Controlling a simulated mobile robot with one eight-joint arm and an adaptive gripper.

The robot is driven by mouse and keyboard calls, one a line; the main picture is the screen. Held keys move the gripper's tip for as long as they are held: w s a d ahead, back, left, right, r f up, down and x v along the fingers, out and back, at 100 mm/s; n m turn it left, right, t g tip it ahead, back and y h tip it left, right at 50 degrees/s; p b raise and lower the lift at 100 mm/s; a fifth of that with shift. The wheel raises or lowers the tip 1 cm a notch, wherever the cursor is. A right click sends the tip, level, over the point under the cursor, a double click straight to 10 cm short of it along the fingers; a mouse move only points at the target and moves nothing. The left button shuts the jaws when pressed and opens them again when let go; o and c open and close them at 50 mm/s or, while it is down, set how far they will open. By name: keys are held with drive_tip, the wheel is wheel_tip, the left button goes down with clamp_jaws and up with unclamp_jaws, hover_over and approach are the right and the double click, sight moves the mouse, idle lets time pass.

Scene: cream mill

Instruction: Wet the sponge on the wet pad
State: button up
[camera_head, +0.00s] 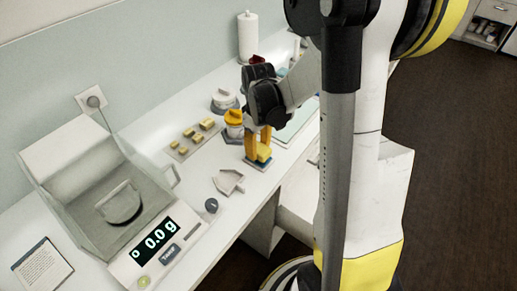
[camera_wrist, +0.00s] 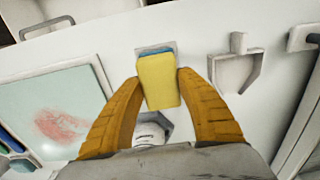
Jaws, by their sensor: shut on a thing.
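The yellow sponge (camera_head: 265,153) is between the two orange fingers of my gripper (camera_head: 258,143), near the front of the counter. In the wrist view the fingers press on both sides of the sponge (camera_wrist: 158,84), and my gripper (camera_wrist: 158,78) is shut on it. The wet pad (camera_head: 257,166) is a blue pad in a small grey holder, right under the sponge. In the wrist view a strip of the blue pad (camera_wrist: 154,50) shows past the sponge's far end; the rest is hidden. I cannot tell whether sponge and pad touch.
A pale slab (camera_wrist: 60,112) with a red smear lies beside the pad. A grey scoop-like tray (camera_head: 229,182) sits on the other side, before a balance (camera_head: 130,220) reading 0.0 g.

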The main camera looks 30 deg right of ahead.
sight(259, 148)
drive_tip(key=shift+r+p, duration=1.7)
drive_tip(key=shift+r, duration=1)
drive_tip(key=shift+f, duration=0.1)
